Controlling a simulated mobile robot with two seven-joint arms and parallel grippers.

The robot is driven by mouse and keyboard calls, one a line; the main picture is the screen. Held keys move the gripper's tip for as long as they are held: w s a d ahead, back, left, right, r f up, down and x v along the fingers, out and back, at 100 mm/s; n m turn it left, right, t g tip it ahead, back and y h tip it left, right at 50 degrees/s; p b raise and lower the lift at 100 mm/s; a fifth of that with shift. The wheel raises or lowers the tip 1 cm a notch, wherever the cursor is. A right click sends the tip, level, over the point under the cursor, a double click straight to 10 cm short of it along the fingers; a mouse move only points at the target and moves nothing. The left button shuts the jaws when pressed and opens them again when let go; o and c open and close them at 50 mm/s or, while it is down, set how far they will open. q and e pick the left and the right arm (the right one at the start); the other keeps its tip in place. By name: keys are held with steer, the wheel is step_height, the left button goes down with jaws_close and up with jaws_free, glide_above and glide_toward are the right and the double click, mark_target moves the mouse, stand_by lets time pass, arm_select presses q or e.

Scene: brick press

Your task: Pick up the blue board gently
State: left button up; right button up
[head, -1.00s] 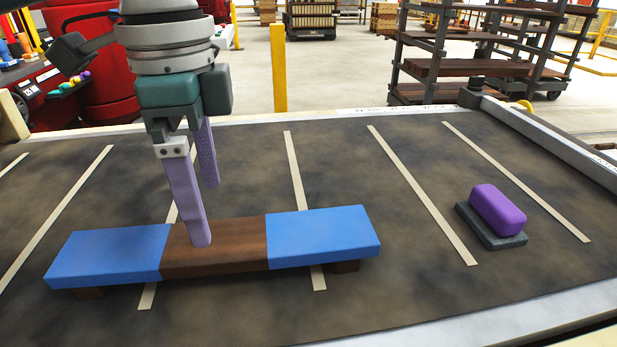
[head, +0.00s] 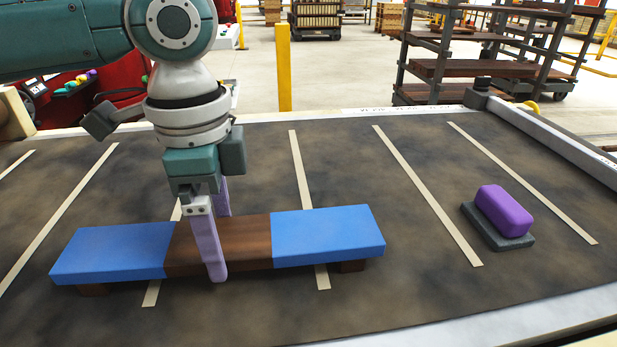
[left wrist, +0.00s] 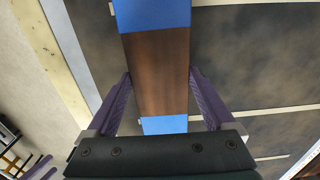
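The board (head: 328,231) is long and flat, with blue ends and a dark brown middle (head: 245,243). It lies level on low brown supports on the dark table. My left gripper (head: 220,246) points down over the brown middle, with its purple fingers open. One finger is in front of the board's near edge; the other is behind, its tip hidden by the board. In the left wrist view the fingers (left wrist: 161,74) stand either side of the brown middle (left wrist: 160,75), close to its edges; contact cannot be told. My right gripper is not in view.
A purple block (head: 504,210) sits on a dark grey pad (head: 484,232) at the right of the table (head: 400,290). Pale stripes cross the table top. A metal rail (head: 560,140) edges its far right. A yellow post (head: 284,65) and shelving (head: 470,68) stand beyond.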

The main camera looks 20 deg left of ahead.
arm_select(q)
steer(key=c, duration=0.5)
steer(key=shift+o, duration=0.2)
steer(key=shift+r, duration=0.1)
